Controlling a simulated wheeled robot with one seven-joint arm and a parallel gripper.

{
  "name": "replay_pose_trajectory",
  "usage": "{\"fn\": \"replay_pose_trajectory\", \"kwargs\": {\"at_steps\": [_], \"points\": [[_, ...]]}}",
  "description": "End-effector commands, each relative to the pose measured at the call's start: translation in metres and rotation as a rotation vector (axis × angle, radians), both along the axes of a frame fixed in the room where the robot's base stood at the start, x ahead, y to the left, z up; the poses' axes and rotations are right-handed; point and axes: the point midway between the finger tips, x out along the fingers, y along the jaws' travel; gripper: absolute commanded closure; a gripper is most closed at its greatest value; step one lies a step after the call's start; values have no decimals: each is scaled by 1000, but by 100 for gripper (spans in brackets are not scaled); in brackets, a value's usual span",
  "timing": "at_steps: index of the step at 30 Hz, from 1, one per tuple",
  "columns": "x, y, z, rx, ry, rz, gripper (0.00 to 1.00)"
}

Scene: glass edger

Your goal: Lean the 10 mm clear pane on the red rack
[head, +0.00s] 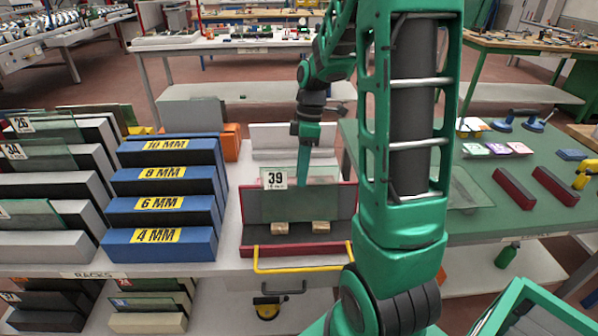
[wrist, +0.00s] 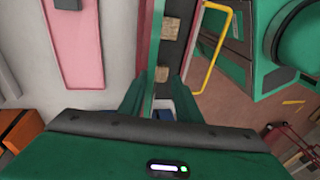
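A clear, green-tinted pane (head: 300,206) with a 39 label reading 10 mm at its upper left stands on the red rack (head: 262,250). It rests on two wooden blocks and leans back against the rack's dark backrest. My gripper (head: 303,182) points down at the pane's top edge. In the wrist view, my gripper (wrist: 160,98) has its two fingers spread apart, with the rack (wrist: 143,40) and wooden blocks (wrist: 170,28) showing between and beyond them. I see no contact between the fingers and the pane.
Blue stepped racks (head: 160,238) marked 4 to 10 mm stand left of the red rack. A yellow handle (head: 300,268) runs along its front. A green table (head: 540,220) with red bars and tools is on the right. A pale rack (head: 290,135) stands behind.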

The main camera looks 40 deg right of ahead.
Motion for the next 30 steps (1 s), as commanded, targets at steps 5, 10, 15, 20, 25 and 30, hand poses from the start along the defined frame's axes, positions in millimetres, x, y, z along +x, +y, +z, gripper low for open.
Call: {"fn": "replay_pose_trajectory", "kwargs": {"at_steps": [5,10,15,20,25,30], "points": [[0,0,0,1,1,0,70],[1,-1,4,0,0,0,70],[3,-6,27,0,-1,1,70],[7,-13,57,-2,-2,0,70],[11,-19,84,-1,-1,0,70],[12,-22,100,0,0,1,70]]}}
